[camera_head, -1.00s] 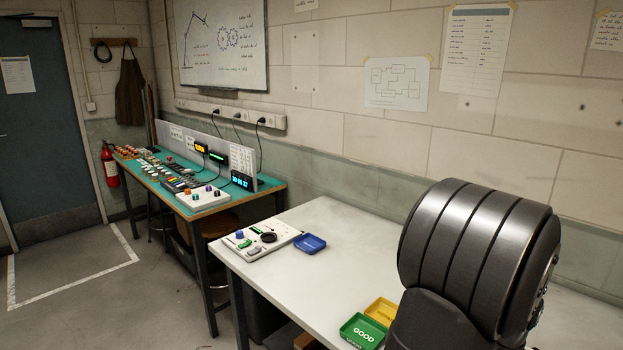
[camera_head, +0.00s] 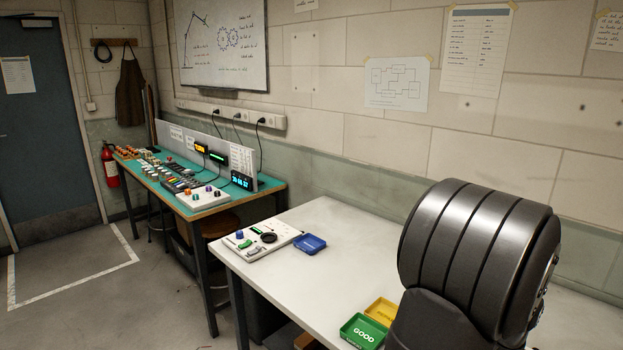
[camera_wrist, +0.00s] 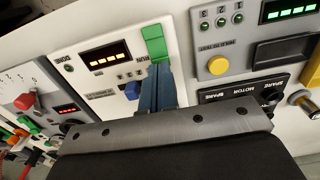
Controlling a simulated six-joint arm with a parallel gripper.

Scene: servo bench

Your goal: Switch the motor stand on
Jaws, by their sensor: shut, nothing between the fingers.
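In the wrist view, my gripper (camera_wrist: 158,68) is shut and empty. Its blue-grey fingertips are at the lower end of a green rocker switch (camera_wrist: 153,35) on a white panel (camera_wrist: 94,79), beside a label that seems to read RUN. I cannot tell whether they touch it. The panel's display (camera_wrist: 106,58) shows several lit yellow bars, and a blue knob (camera_wrist: 132,90) sits below it. A black panel (camera_wrist: 237,90) to the right carries the words MOTOR and SPARE. I cannot tell which unit is the motor stand. My gripper is not visible in the head view.
In the head view, a white table (camera_head: 330,245) holds a control box (camera_head: 240,250), a blue tray (camera_head: 310,244) and a green tray (camera_head: 352,337).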

